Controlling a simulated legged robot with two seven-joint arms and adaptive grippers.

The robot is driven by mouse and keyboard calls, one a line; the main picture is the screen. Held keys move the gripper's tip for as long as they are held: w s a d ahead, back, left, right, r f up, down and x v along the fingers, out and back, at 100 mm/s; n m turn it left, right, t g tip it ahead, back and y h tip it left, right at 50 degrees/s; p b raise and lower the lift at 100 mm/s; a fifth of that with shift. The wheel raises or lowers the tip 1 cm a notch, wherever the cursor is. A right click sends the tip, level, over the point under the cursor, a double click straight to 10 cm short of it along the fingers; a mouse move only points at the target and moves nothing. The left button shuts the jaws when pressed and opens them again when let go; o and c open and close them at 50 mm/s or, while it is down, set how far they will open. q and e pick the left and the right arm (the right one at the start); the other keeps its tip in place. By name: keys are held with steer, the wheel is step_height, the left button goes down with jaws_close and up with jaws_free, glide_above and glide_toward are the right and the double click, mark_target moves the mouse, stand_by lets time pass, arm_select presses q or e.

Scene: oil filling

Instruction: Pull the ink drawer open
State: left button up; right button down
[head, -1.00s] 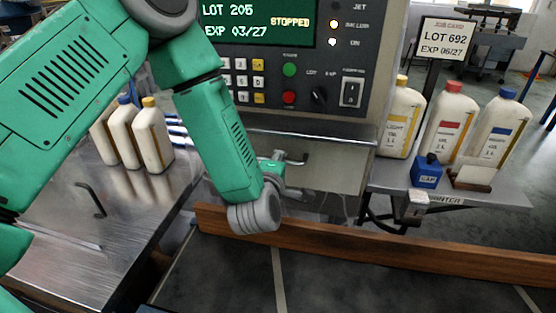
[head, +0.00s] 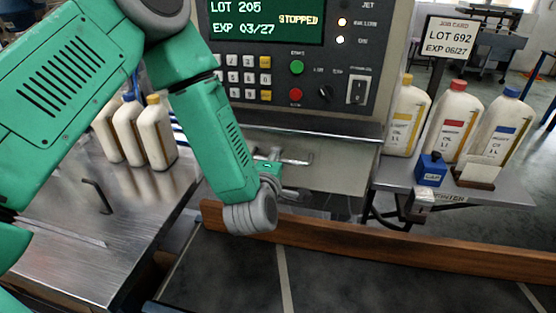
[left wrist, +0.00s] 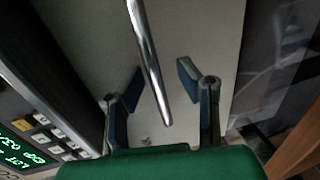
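The ink drawer (head: 345,178) is the pale panel under the machine's control face, and its front also shows in the left wrist view (left wrist: 85,30). Its metal bar handle (head: 298,158) appears as a shiny rod (left wrist: 147,55) in the left wrist view. My left gripper (left wrist: 160,68) is open, one dark finger on each side of the rod, with visible gaps to both. In the head view my left gripper (head: 270,165) is at the handle, partly hidden by my wrist. I cannot tell whether the drawer is slightly out. My right gripper is not in view.
A brown wooden rail (head: 400,252) runs along the dark conveyor (head: 370,285) in front of the drawer. Several bottles stand on a metal table (head: 60,200) at left and on a shelf (head: 465,190) at right, with a blue ink bottle (head: 431,170).

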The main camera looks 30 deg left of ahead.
arm_select(q)
steer(key=v, duration=1.1)
steer(key=shift+s, duration=0.15)
steer(key=shift+a+f, duration=0.1)
